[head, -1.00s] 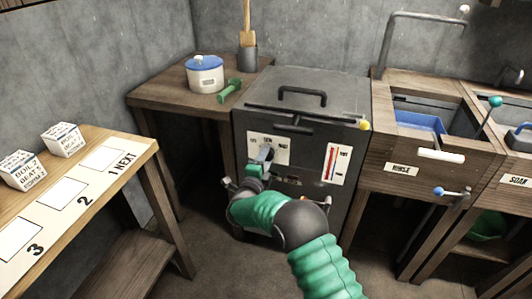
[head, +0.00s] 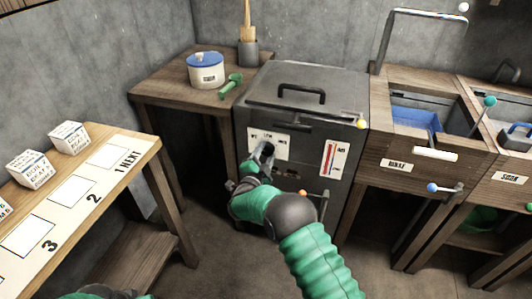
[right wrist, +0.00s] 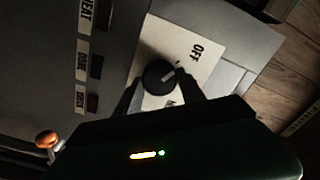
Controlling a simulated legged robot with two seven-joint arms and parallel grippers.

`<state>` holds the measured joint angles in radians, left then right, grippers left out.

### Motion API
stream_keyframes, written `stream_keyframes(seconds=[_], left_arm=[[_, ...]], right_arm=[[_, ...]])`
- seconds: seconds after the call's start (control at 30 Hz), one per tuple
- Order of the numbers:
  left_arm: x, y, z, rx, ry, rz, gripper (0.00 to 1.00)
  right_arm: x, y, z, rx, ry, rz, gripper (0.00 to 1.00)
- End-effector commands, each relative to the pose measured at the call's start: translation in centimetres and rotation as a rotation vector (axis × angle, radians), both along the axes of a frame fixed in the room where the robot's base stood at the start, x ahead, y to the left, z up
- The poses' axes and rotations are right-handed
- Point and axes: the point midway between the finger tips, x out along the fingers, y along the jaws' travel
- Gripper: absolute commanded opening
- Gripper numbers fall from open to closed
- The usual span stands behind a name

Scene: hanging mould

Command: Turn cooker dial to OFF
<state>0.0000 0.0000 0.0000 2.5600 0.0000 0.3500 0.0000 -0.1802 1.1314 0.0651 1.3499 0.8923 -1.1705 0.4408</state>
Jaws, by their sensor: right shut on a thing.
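The dark round dial (right wrist: 155,74) sits on a white label plate (right wrist: 205,62) on the front of the grey cooker (head: 300,92). In the right wrist view its pale pointer mark points roughly toward the word OFF. Another word on the plate is partly hidden by the gripper. My right gripper (right wrist: 158,88) is shut on the dial, one dark finger on each side. In the head view the right gripper (head: 262,160) covers much of the dial. A green part of my left arm shows at the bottom left edge of the head view; its fingers are out of sight.
A white thermometer plate (head: 333,158) is beside the dial. Left of the cooker is a wooden table (head: 160,93) with a blue-lidded pot (head: 206,70) and green scoop (head: 231,84). A wooden sink unit (head: 400,155) stands right. Open floor lies in front.

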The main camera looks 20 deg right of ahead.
Motion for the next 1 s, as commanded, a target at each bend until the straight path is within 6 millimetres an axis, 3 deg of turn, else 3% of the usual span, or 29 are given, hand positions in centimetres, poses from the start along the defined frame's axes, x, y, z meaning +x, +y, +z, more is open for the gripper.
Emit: stream_keyframes(seconds=[0.27,0.3,0.47,0.8,1.0], left_arm=[[0.0,0.0,-0.1,0.000,0.000,0.000,0.00],[0.0,0.0,-0.1,0.000,0.000,0.000,0.00],[0.0,0.0,-0.1,0.000,0.000,0.000,0.00],[0.0,0.0,0.2,0.000,0.000,0.000,0.00],[0.0,0.0,1.7,0.000,0.000,0.000,0.00]], right_arm=[[-0.1,0.5,-0.7,0.003,0.016,0.009,0.06],[-0.1,0.5,-0.7,0.003,0.016,0.009,0.48],[-0.1,0.3,-0.5,0.002,0.011,0.006,0.69],[-0.3,0.3,-0.1,0.001,0.005,0.002,0.69],[-3.4,2.5,0.2,0.000,0.008,0.006,0.69]])
